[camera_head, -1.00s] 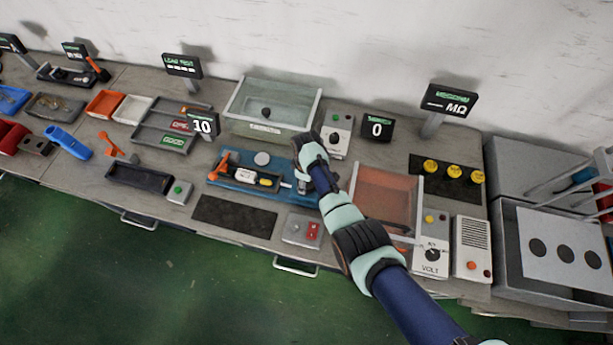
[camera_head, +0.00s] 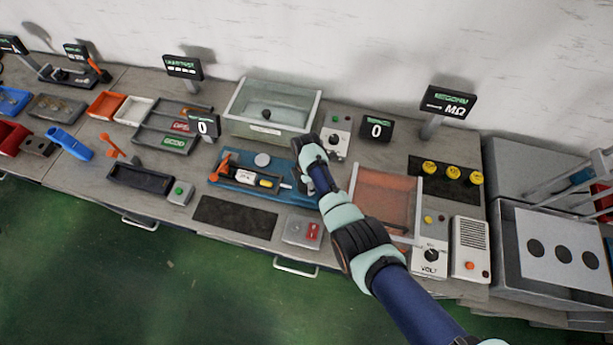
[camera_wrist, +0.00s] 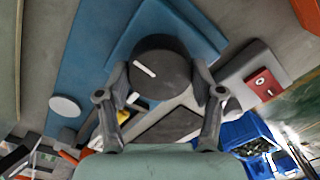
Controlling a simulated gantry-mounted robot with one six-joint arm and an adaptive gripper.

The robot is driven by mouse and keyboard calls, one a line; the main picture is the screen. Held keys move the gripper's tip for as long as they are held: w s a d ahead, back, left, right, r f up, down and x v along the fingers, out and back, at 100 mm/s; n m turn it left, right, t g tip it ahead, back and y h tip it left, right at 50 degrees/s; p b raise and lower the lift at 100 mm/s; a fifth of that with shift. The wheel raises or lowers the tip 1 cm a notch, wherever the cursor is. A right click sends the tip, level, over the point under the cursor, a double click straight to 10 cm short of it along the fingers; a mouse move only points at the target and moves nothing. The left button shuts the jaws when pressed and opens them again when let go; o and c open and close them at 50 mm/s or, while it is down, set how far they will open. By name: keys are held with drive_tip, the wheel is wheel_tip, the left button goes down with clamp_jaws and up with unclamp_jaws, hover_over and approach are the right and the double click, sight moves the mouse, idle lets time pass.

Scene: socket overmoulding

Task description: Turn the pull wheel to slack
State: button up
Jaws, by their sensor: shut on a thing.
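The pull wheel (camera_wrist: 160,70) is a dark round knob with a white mark line on top, seen in the wrist view on the blue fixture (camera_wrist: 75,75). My gripper (camera_wrist: 160,85) has one finger on each side of the wheel and is shut on it. In the head view my gripper (camera_head: 310,175) is at the right end of the blue fixture (camera_head: 225,180) and hides the wheel. A small display (camera_head: 203,127) left of the clear tank reads 0. The fixture also carries an orange lever (camera_head: 222,163) and a white and yellow part (camera_head: 250,179).
A clear tank (camera_head: 240,128) stands behind the fixture. A reddish clear tray (camera_head: 385,195) is close to the right of my arm. A box with a red switch (camera_head: 303,231) and a black mat (camera_head: 235,217) lie in front. Another display (camera_head: 376,129) reads 0.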

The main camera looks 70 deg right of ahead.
drive_tip(key=shift+n, duration=0.7)
drive_tip(key=o, duration=1.2)
drive_tip(key=shift+c, duration=0.2)
wheel_tip(320, 180, up, 12)
